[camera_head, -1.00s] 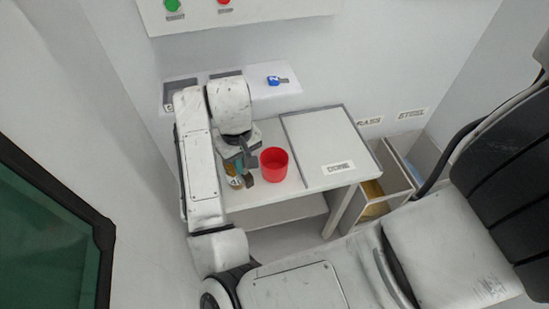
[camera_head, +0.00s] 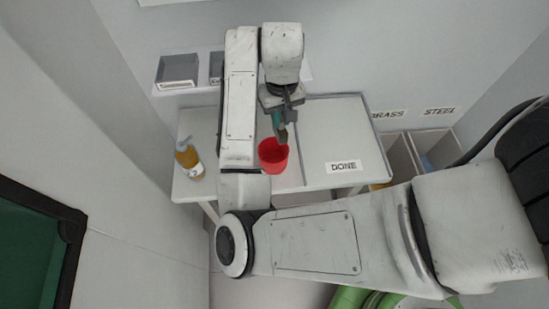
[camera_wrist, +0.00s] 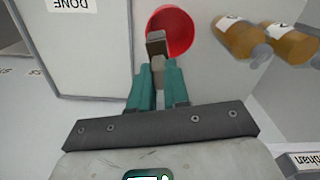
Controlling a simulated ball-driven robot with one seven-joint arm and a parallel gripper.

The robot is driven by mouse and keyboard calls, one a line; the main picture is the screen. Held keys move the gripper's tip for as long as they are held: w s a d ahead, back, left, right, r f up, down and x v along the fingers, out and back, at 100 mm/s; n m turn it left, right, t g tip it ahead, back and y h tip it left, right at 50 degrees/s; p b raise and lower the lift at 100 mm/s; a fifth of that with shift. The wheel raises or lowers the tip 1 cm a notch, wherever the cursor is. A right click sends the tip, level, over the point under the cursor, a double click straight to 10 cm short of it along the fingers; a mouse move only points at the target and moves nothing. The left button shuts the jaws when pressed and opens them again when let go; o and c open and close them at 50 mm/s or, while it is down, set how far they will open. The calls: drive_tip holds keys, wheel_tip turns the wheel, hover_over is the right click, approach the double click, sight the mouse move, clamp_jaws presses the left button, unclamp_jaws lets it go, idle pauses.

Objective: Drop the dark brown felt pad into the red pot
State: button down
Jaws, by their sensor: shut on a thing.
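The red pot (camera_head: 273,158) stands open on the white table, left of the DONE panel. It also shows in the wrist view (camera_wrist: 182,27). My gripper (camera_head: 279,117) points down at the pot's far rim, and its teal fingers (camera_wrist: 158,76) are shut on the dark brown felt pad (camera_wrist: 156,44). In the wrist view the pad overlaps the left part of the pot's opening. In the head view the pad shows as a small dark piece (camera_head: 282,135) at the fingertips. Its height above the rim is hard to tell.
The DONE panel (camera_head: 330,130) is bare. Grey trays (camera_head: 178,70) sit on a shelf behind. Bins labelled BRASS and STEEL (camera_head: 400,152) stand at right.

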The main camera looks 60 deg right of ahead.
wheel_tip(320, 180, down, 3)
drive_tip(key=shift+f+b, duration=0.2)
drive_tip(key=shift+b, duration=1)
drive_tip(key=c, duration=1)
unclamp_jaws()
drive_tip(key=shift+r, duration=0.1)
wheel_tip(320, 180, up, 11)
drive_tip(key=shift+f+p, duration=0.15)
drive_tip(key=shift+p, duration=0.8)
